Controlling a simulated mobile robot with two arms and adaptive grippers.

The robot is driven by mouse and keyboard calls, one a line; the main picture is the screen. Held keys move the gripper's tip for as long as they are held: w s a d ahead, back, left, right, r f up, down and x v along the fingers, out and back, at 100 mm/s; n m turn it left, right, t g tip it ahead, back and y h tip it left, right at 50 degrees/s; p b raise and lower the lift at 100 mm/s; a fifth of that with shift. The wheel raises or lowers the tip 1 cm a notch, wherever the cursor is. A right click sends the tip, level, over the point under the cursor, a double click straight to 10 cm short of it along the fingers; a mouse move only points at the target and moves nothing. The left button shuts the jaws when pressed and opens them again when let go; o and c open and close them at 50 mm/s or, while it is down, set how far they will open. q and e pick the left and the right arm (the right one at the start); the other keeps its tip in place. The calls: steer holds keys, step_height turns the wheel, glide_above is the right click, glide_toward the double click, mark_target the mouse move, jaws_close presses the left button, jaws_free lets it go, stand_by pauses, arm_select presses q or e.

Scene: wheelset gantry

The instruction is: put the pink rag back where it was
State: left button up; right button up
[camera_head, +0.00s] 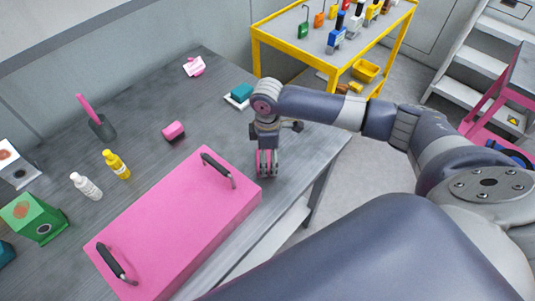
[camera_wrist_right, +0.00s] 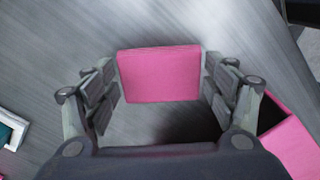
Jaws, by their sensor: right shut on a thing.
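The pink rag (camera_wrist_right: 160,75) shows in the right wrist view as a flat, neat pink block between the fingers of my right gripper (camera_head: 267,173). The gripper is shut on it, with a finger pad at each side. In the head view, the gripper points down at the grey table, just right of the pink case, and only slivers of pink show between its fingers. I cannot tell whether the rag touches the table. My left gripper is not in view.
The pink case (camera_head: 180,225) with dark handles lies close left of the gripper. A teal block (camera_head: 242,91) on a white tray sits behind. A small pink block (camera_head: 174,131), a yellow bottle (camera_head: 116,164) and a white bottle (camera_head: 86,186) stand left. The table's right edge is near.

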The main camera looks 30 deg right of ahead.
mark_target(268, 159)
steer(key=shift+f, duration=0.1)
steer(key=o, duration=1)
steer(key=shift+o, duration=0.2)
step_height(268, 159, up, 12)
steer(key=b, duration=0.2)
